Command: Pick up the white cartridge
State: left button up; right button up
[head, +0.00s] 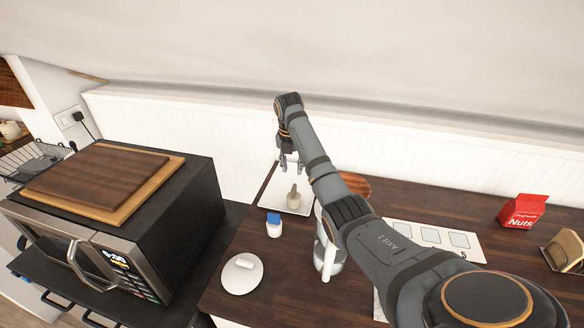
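A small white cartridge with a blue part (273,229) stands on the dark wooden counter, just in front of a white tray (270,199). A grey-beige cartridge-like piece (293,199) is on the tray. My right gripper (290,165) points down above the far part of the tray, beyond the white cartridge. Its fingers look apart, with nothing visible between them. My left gripper is not in view.
A clear jug with a white handle (328,263) stands right of the cartridge, partly behind my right arm. A microwave (150,243) with wooden boards (98,176) stands left. A red nuts packet (522,211) stands right.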

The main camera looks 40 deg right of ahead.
aim_at(274, 224)
jog(key=k+j, duration=1.2)
jog(key=k, duration=0.05)
